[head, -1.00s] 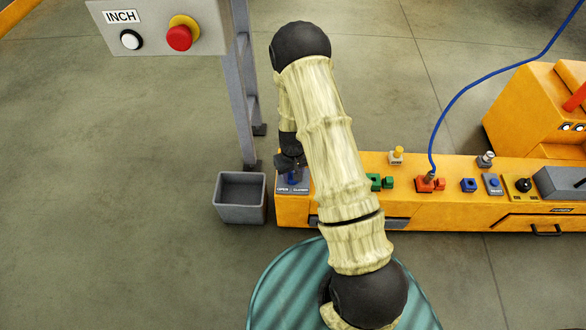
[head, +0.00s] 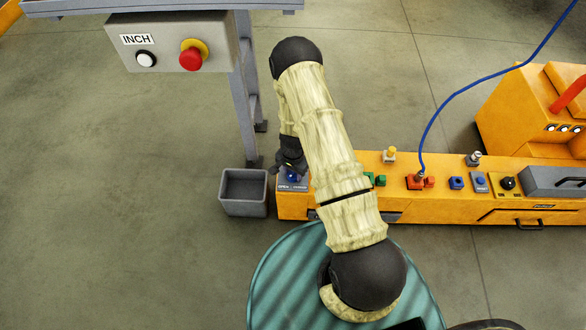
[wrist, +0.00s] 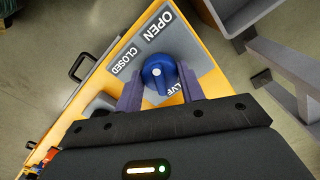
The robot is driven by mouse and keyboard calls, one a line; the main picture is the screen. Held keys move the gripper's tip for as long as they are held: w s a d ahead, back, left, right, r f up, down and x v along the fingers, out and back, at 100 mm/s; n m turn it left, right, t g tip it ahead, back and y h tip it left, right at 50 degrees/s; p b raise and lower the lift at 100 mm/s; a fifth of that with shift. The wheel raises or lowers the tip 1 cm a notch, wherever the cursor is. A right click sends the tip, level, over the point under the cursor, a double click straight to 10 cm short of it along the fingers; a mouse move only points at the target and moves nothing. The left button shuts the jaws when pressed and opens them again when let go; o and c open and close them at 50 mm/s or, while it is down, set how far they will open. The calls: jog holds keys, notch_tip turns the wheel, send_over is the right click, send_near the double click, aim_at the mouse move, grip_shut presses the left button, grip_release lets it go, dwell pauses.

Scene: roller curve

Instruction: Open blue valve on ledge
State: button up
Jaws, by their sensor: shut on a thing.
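The blue valve (wrist: 159,72) is a round knob with a white mark on a grey plate (wrist: 188,42) lettered OPEN and CLOSED in the wrist view. My gripper (wrist: 160,92) has its two fingers on either side of the knob and is shut on it. In the head view the valve (head: 292,177) shows as a small blue patch at the left end of the orange ledge (head: 300,206), under my gripper (head: 289,167). My arm hides part of the ledge.
A grey open bin (head: 243,207) stands left of the ledge. A grey post (head: 246,120) carries an INCH panel (head: 165,45) with a red button. Green, red and blue fittings and a blue hose (head: 455,98) are farther right. Floor at left is clear.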

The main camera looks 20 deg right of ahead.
jog(key=shift+m+p, duration=0.7)
jog(key=shift+m, duration=0.8)
jog(key=o, duration=1)
jog(key=shift+r, duration=0.1)
notch_tip(320, 180, up, 17)
jog(key=p, duration=0.5)
jog(key=shift+r, duration=0.1)
